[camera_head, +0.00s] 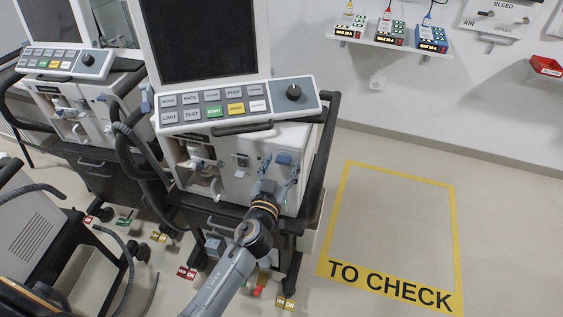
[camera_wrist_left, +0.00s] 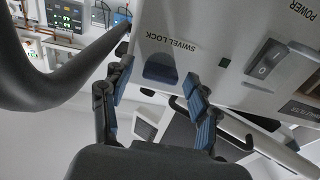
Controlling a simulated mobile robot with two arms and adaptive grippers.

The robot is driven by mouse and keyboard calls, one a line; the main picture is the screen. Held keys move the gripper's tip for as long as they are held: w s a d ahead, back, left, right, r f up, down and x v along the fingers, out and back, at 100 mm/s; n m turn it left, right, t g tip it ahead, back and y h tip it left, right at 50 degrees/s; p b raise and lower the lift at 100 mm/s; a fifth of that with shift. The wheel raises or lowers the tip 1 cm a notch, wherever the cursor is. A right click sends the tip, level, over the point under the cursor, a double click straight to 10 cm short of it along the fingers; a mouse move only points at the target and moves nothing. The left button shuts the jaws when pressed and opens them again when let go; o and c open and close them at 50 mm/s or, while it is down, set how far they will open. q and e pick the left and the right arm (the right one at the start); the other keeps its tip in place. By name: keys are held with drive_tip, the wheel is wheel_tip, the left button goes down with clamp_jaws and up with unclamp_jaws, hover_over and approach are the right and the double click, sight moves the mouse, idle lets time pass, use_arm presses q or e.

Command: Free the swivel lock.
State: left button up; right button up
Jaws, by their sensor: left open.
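The swivel lock (camera_head: 284,158) is a blue knob on the lower right front of the middle ventilator (camera_head: 240,172). In the left wrist view the blue lock (camera_wrist_left: 160,68) shows beside its "SWIVEL LOCK" label on the white panel. My left gripper (camera_head: 278,174) is at this panel, just below the lock in the head view. Its blue-padded fingers are apart, one to each side of the lock in the left wrist view (camera_wrist_left: 158,78). Nothing is held between them. I cannot tell whether a finger touches the knob. My right gripper is out of view.
A grey power switch (camera_wrist_left: 266,60) is beside the lock. A dark rail (camera_head: 327,125) runs along the ventilator's right side. Another ventilator (camera_head: 75,85) stands at left. A yellow "TO CHECK" floor outline (camera_head: 457,240) encloses clear floor at right. Small devices sit on a wall shelf (camera_head: 390,44).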

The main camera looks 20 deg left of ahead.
use_arm(q)
drive_tip(key=c, duration=1.2)
drive_tip(key=shift+o, duration=0.2)
drive_tip(key=shift+m, duration=0.3)
drive_tip(key=m, duration=0.3)
drive_tip(key=shift+m+b, duration=0.3)
drive_tip(key=shift+b, duration=0.05)
drive_tip(key=m, duration=0.4)
drive_tip(key=shift+d+m, duration=0.1)
drive_tip(key=shift+m, duration=0.2)
drive_tip(key=m, duration=0.4)
drive_tip(key=shift+m, duration=0.3)
drive_tip(key=shift+f+m, duration=0.1)
drive_tip(key=shift+m, duration=2.1)
